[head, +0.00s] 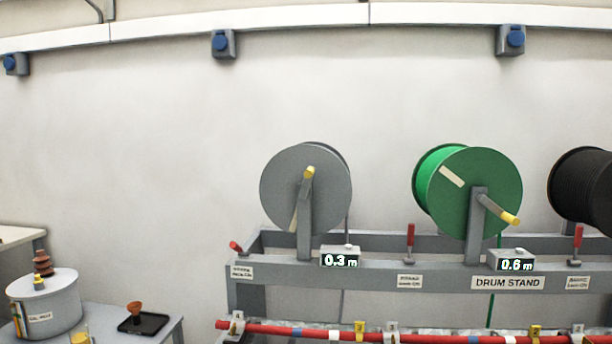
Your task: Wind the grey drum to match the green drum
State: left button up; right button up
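The grey drum (292,187) stands on the left of the drum stand (385,271). Its crank has a yellow handle (309,173) that points up. A pale stripe shows low on its face. The counter below it (340,260) reads 0.3 m. The green drum (468,165) stands to its right, with its yellow crank handle (510,219) pointing to the lower right and a pale stripe at the upper left. Its counter (511,263) reads 0.6 m. A line hangs below each of these drums. Neither of my grippers is in view.
A black drum (590,188) is cut off at the right. Red-handled levers (410,237) stand along the stand. A red cable (430,337) runs along the front. A side table at lower left holds a grey pot (52,305) and a black tray (156,325).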

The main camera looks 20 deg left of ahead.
aim_at(319, 164)
jog(key=z, duration=0.05)
jog(key=i, duration=1)
jog(key=u, duration=0.05)
